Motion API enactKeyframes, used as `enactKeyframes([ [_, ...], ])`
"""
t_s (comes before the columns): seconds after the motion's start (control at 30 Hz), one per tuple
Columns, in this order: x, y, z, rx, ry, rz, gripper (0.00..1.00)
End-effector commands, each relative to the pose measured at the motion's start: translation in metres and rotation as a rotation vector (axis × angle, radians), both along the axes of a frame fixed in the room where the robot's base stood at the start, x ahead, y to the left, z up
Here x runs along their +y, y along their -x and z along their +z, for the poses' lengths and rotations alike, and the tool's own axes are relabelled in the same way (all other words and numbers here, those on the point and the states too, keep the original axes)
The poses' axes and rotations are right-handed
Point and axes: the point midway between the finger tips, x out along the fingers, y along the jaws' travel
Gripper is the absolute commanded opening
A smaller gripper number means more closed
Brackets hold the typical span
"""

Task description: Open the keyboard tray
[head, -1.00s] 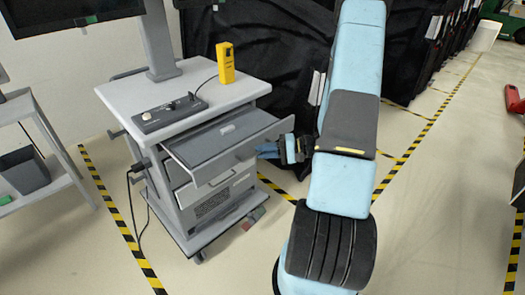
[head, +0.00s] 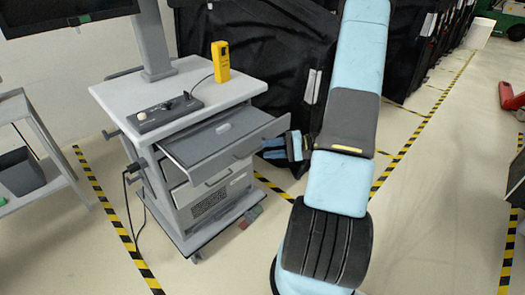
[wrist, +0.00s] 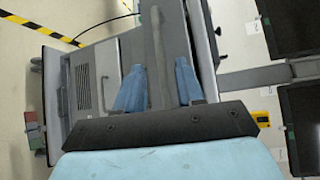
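The grey keyboard tray (head: 215,140) is slid out from under the top of the grey cart (head: 135,90). Its front edge sticks out well past the cart body, toward my arm. My gripper (head: 264,148) is just off the tray's front, with its blue fingers pointing at it. In the wrist view my gripper (wrist: 158,88) has its two fingers wide apart. A grey handle bar (wrist: 157,45) runs between them with a gap on each side. The fingers do not close on anything.
Below the tray is a drawer with a handle (head: 217,178). A yellow device (head: 221,62) and a control box (head: 160,112) stand on the cart top. A shelf (head: 40,175) is at the left, and black covered carts (head: 265,60) are behind.

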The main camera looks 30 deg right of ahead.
Motion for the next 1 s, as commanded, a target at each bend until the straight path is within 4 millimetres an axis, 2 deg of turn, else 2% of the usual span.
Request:
enactKeyframes([
  [0.03, -0.011, 0.004, 0.001, -0.001, 0.002, -0.004, 0.38],
  [0.3, -0.057, 0.028, 0.008, 0.001, 0.001, -0.003, 0.38],
  [0.5, -0.081, 0.040, 0.011, 0.001, 0.001, -0.002, 0.38],
  [0.7, -0.090, 0.045, 0.013, 0.002, 0.000, 0.000, 0.38],
  [1.0, -0.091, 0.045, 0.013, 0.002, 0.000, 0.000, 0.38],
])
